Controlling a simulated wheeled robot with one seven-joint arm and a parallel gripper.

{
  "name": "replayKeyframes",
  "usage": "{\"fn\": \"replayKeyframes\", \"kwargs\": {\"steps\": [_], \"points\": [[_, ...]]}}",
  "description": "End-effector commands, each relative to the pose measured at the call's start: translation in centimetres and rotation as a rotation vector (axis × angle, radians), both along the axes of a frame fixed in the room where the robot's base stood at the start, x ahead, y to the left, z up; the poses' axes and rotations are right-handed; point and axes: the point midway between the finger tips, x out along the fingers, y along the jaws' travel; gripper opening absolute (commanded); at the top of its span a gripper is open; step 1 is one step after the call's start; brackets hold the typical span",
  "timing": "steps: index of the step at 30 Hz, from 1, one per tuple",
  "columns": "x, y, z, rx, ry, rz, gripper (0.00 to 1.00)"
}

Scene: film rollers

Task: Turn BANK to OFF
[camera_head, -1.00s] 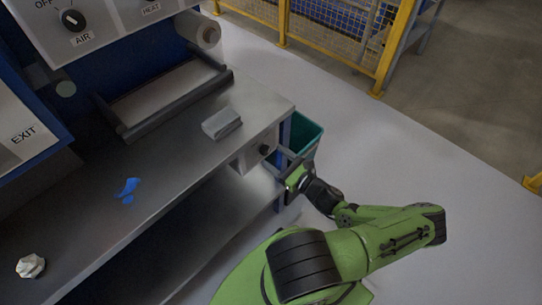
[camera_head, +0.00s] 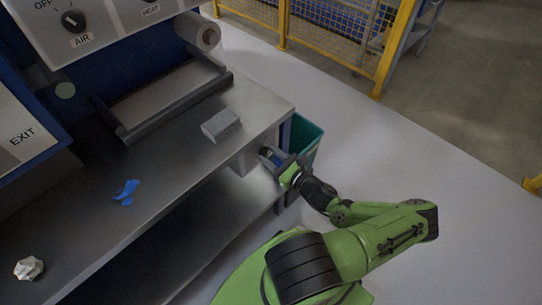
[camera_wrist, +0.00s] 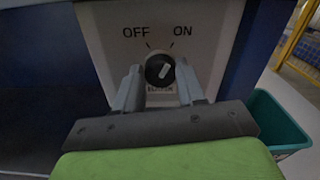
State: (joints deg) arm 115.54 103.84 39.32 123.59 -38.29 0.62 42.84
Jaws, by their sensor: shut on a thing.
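A round black knob (camera_wrist: 157,70) sits on a white panel (camera_wrist: 205,45) marked OFF at upper left and ON at upper right. Its pale pointer mark leans up and right, toward ON. The label below the knob is partly hidden and too blurred to read. In the wrist view my gripper (camera_wrist: 159,74) has one finger on each side of the knob and is shut on it. In the head view my gripper (camera_head: 274,157) is at the panel under the bench's right end, and hides the knob.
The grey bench (camera_head: 170,190) carries a grey block (camera_head: 221,125), blue scraps (camera_head: 126,191) and a crumpled white piece (camera_head: 29,267). A teal bin (camera_head: 304,140) stands close behind my gripper. An AIR knob (camera_head: 74,21) is on the upper panel. Floor to the right is clear.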

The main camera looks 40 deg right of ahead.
Motion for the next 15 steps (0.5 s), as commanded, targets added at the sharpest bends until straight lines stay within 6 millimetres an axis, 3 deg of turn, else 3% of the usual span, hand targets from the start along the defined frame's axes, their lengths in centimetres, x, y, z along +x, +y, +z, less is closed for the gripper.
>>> {"fn": "replayKeyframes", "kwargs": {"steps": [8, 15], "points": [[0.01, 0.04, 0.0, -0.11, -0.001, 0.002, 0.09], [0.02, 0.14, -0.01, -0.309, -0.005, 0.003, 0.09]]}}
